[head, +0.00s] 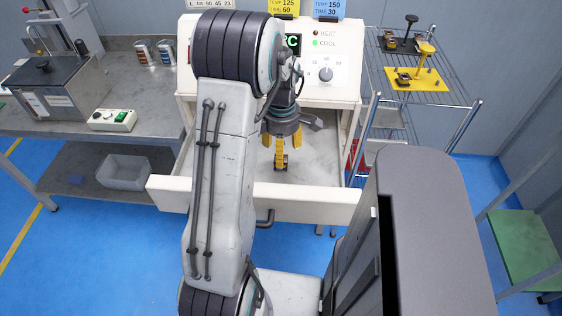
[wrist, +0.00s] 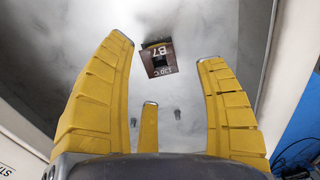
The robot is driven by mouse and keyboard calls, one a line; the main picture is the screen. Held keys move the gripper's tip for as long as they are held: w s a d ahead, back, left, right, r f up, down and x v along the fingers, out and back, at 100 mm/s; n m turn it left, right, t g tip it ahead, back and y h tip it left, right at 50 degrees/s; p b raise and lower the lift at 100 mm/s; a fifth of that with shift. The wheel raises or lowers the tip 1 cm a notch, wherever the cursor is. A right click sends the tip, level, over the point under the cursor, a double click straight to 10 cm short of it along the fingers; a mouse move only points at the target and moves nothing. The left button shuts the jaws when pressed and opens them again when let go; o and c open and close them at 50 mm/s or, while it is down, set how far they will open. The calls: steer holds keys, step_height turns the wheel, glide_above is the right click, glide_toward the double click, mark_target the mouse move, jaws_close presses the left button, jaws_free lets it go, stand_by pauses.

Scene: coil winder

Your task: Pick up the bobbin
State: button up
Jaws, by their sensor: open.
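In the head view a small dark piece, likely the bobbin (head: 281,163), shows by the tip of a yellow finger. My gripper (head: 281,150) points down into the drawer, with three yellow fingers spread open. In the wrist view my gripper (wrist: 160,92) is empty, and I see no finger touching the bobbin.
The drawer's white walls stand close around my gripper. The white machine (head: 335,95) with a dial and HEAT and COOL lamps rises behind. A steel bench (head: 150,95) is at left. A wire rack (head: 440,95) at right carries a yellow plate (head: 417,78) with dark pieces.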

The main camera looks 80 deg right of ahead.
steer(key=shift+s+f, duration=0.15)
steer(key=shift+f, duration=2.4)
steer(key=c, duration=1)
steer(key=shift+c, duration=0.2)
steer(key=shift+r, duration=0.75)
step_height(320, 180, up, 3)
steer(key=shift+d+f, duration=0.1)
steer(key=shift+f, duration=0.05)
steer(key=s+d+r, duration=0.2)
steer(key=d, duration=0.1)
steer(key=s+d+r, duration=0.2)
steer(key=d, duration=0.1)
steer(key=s+d+r+p, duration=0.1)
steer(key=s+d+r, duration=0.1)
steer(key=d+r, duration=0.1)
steer(key=shift+s+d, duration=0.15)
steer(key=shift+s, duration=0.25)
